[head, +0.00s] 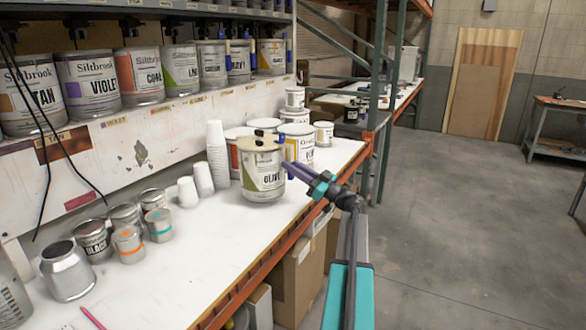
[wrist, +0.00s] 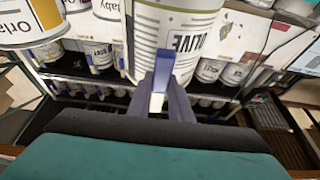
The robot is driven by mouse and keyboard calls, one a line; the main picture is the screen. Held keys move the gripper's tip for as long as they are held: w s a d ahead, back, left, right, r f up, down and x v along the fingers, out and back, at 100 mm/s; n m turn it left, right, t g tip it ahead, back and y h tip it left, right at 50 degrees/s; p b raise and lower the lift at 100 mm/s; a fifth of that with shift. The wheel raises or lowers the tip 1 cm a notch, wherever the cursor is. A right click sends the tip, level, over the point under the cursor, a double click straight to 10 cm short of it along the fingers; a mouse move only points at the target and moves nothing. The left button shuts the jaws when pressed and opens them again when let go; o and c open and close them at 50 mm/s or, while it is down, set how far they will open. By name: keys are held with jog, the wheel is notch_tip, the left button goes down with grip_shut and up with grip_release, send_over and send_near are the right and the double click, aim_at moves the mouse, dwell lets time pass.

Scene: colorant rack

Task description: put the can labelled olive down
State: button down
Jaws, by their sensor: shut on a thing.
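The can labelled olive (head: 263,178) is an upright white can with an olive-green label and a tan lid, over the white counter near its front edge. My gripper (head: 289,170) reaches it from the right and is shut at its side. The dark fingers close around a blue and white piece at the can's side. I cannot tell whether the can's base touches the counter.
Paper cups (head: 217,155) stand left of the olive can, and several small tins (head: 125,215) stand farther left. White cans (head: 297,140) stand close behind it. Labelled cans line the shelf (head: 140,128) above. The white counter (head: 215,245) is clear in front.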

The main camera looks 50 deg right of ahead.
jog(key=shift+w+d+r, duration=0.25)
jog(key=shift+w+d, duration=0.25)
jog(key=shift+f, duration=0.1)
jog(key=shift+f+p, duration=0.7)
jog(key=shift+f, duration=0.95)
jog(key=c, duration=2)
grip_release()
jog(key=shift+f, duration=0.35)
jog(key=o, duration=0.4)
jog(key=shift+r, duration=0.1)
jog(key=shift+s, duration=0.15)
jog(key=b+v, duration=0.3)
jog(key=v, duration=0.8)
jog(key=shift+s+d, duration=0.1)
jog(key=shift+s, duration=0.25)
